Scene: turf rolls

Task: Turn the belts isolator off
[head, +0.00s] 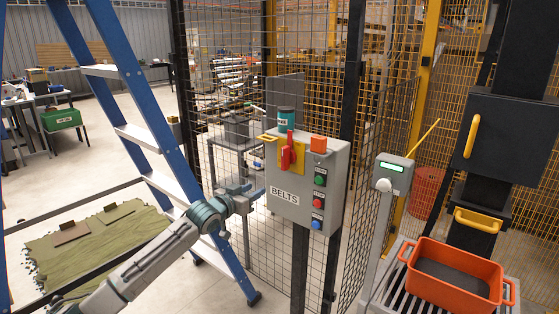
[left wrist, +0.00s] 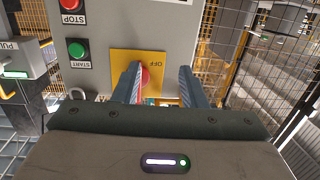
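The grey BELTS box (head: 293,198) stands on a post in front of the mesh fence. Its isolator has a red handle (head: 289,152) on a yellow plate (head: 299,155); the handle looks upright in the head view. The left wrist view shows the plate (left wrist: 124,58) upside down, with the word OFF, and part of the red handle (left wrist: 146,77). My left gripper (head: 258,191) is beside the box's lower left edge in the head view. Its fingers (left wrist: 160,75) are open and point at the plate, with red visible between them. Contact cannot be told. My right gripper is out of view.
Green START (head: 320,180), red STOP (head: 318,203) and blue (head: 316,224) buttons line the box's right side. A teal tin (head: 286,115) and an orange item (head: 318,144) are at its top. A blue ladder (head: 160,130) stands left; an orange crate (head: 455,289) sits lower right.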

